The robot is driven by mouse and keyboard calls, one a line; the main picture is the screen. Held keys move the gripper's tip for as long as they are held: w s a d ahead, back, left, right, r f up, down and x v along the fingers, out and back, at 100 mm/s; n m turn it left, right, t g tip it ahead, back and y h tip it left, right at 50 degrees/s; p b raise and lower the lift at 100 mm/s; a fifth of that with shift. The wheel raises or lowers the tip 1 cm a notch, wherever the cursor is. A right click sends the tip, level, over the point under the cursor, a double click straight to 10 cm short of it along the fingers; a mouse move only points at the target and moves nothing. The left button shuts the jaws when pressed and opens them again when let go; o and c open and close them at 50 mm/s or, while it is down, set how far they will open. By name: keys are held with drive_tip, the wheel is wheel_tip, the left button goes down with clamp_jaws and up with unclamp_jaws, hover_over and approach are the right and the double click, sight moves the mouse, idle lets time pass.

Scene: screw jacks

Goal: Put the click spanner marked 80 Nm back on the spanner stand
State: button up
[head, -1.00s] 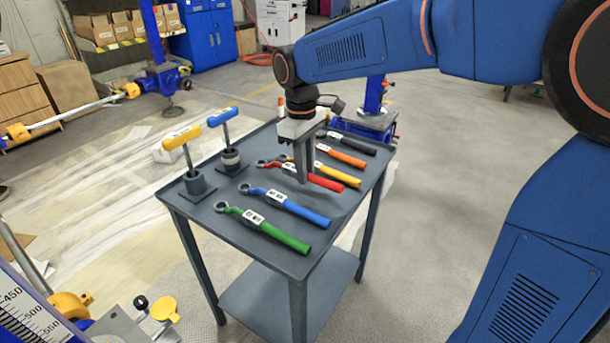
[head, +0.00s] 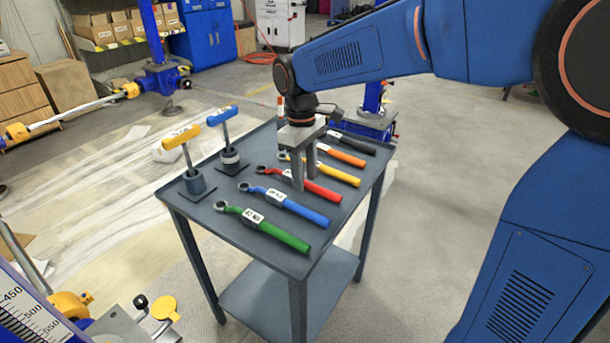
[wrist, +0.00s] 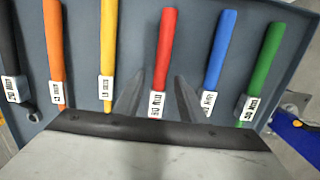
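Several spanners with coloured handles lie side by side on a grey trolley top (head: 240,244): green (head: 270,231), blue (head: 303,212), red (head: 322,191), yellow (head: 340,175), orange (head: 347,158) and black (head: 355,144). Each has a white label; the print is too small or blurred to read surely. My gripper (head: 304,180) is open over the red spanner near its label. In the wrist view, the red spanner (wrist: 165,50) shows between my two fingers (wrist: 158,78), not clasped. I cannot tell which thing is the spanner stand.
Two T-handled tools, one yellow-topped (head: 183,137) and one blue-topped (head: 223,117), stand upright at the trolley's left end. A blue jack (head: 162,78) with a long bar stands on the floor behind. The trolley has a lower shelf (head: 260,300).

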wheel_tip(320, 180, up, 12)
drive_tip(key=shift+w+a, duration=0.25)
drive_tip(key=s+d+f+m+t+y, duration=0.1)
drive_tip(key=s+d+f+m+t, duration=0.2)
drive_tip(key=s+d, duration=0.6)
drive_tip(key=s+d+f+m+t, duration=0.1)
drive_tip(key=s+d+f+m, duration=0.25)
drive_tip(key=s+d, duration=0.55)
drive_tip(key=s+d+f+m+t, duration=0.1)
drive_tip(key=s+d+f+m, duration=0.3)
drive_tip(key=s+d+f, duration=0.1)
drive_tip(key=shift+s+d+f, duration=0.15)
drive_tip(key=shift+s+f, duration=0.5)
drive_tip(key=shift+f, duration=0.05)
